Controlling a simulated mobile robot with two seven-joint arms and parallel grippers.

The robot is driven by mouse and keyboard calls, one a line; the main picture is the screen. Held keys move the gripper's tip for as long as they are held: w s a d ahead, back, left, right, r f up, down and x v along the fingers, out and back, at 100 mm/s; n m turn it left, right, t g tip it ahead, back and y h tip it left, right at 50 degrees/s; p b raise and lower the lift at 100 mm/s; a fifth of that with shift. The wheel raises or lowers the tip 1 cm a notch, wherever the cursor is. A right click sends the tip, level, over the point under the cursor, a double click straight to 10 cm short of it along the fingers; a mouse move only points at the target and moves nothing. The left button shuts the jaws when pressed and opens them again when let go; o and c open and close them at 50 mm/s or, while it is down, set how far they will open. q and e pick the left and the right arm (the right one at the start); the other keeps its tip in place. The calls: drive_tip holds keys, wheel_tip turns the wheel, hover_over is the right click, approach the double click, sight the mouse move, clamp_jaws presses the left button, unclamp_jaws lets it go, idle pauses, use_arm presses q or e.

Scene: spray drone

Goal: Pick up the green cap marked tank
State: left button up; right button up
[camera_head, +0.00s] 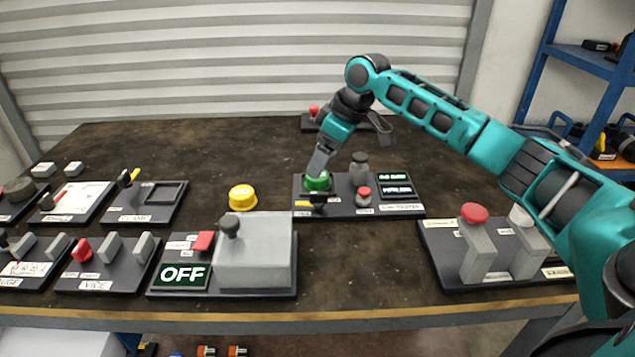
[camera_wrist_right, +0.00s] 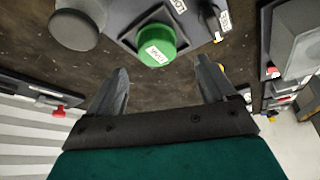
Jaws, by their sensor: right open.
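The green cap (camera_head: 317,183) sits on the left part of a dark panel (camera_head: 345,208) in the middle of the table. In the right wrist view the green cap (camera_wrist_right: 157,45) carries a white label whose text is hard to read. My right gripper (camera_head: 319,165) points down just above the cap in the head view. In the wrist view the right gripper (camera_wrist_right: 162,67) has its fingers apart and empty, with the cap just beyond the tips, between their lines. I cannot tell whether they touch it. My left gripper is not in view.
A grey knob (camera_head: 359,165) and a red button (camera_head: 363,192) stand right of the cap on the same panel. A yellow cap (camera_head: 242,197) lies to the left. A grey box (camera_head: 255,255) with a lever is in front. The table behind the panel is mostly clear.

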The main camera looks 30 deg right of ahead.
drive_tip(key=x, duration=0.3)
drive_tip(key=b+x, duration=0.1)
drive_tip(key=shift+d+f, duration=0.25)
drive_tip(key=shift+f, duration=0.15)
drive_tip(key=shift+r, duration=0.1)
drive_tip(key=c, duration=1.2)
